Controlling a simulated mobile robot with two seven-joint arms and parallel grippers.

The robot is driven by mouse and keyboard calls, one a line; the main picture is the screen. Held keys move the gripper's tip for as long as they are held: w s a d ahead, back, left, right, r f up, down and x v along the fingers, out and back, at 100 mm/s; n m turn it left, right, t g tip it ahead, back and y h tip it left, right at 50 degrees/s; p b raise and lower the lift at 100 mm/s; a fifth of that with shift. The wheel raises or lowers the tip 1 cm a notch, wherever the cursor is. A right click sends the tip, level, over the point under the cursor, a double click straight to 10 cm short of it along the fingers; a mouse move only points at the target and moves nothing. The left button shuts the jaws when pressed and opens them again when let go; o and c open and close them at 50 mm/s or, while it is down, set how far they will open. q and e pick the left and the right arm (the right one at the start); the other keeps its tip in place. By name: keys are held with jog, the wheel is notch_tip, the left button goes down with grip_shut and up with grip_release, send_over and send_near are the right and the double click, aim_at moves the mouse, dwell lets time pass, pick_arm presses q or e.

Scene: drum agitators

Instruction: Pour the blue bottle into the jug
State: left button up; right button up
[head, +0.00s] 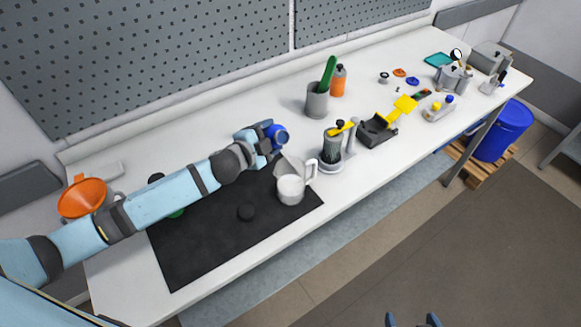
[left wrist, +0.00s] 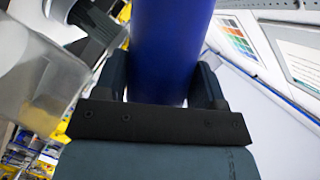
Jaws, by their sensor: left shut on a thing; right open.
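The blue bottle (head: 277,134) is held in my left gripper (head: 266,140), above the back right part of the black mat. In the left wrist view the blue bottle (left wrist: 168,45) stands between the two fingers, which are shut on it. The jug (head: 291,188), grey and see-through with a handle on its right, stands on the mat's right end, just in front of and below the bottle. The jug also shows in the left wrist view (left wrist: 35,85), at the left. My right gripper (head: 412,321) is at the bottom edge, open and empty, far from the table.
An orange funnel (head: 84,198) is at the left. Right of the jug stand a grey device with a yellow lever (head: 335,148), a grey cup (head: 317,100) and an orange bottle (head: 338,80).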

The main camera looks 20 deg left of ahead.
pick_arm(q)
jog(key=shift+d+r, duration=0.1)
jog(key=shift+d, duration=0.05)
jog(key=shift+m+b, duration=0.3)
jog(key=shift+r, duration=0.15)
jog(key=shift+w, duration=0.1)
dwell(0.3)
jog(key=shift+r+m+b, duration=0.15)
jog(key=shift+m+b, duration=0.15)
jog(key=shift+b, duration=0.15)
jog(key=shift+a+t, duration=0.2)
jog(key=shift+t, duration=0.1)
jog(key=shift+d+b, duration=0.1)
jog(key=shift+b, duration=0.35)
jog(key=shift+f, duration=0.2)
jog(key=shift+m+b, duration=0.4)
jog(key=shift+b, duration=0.05)
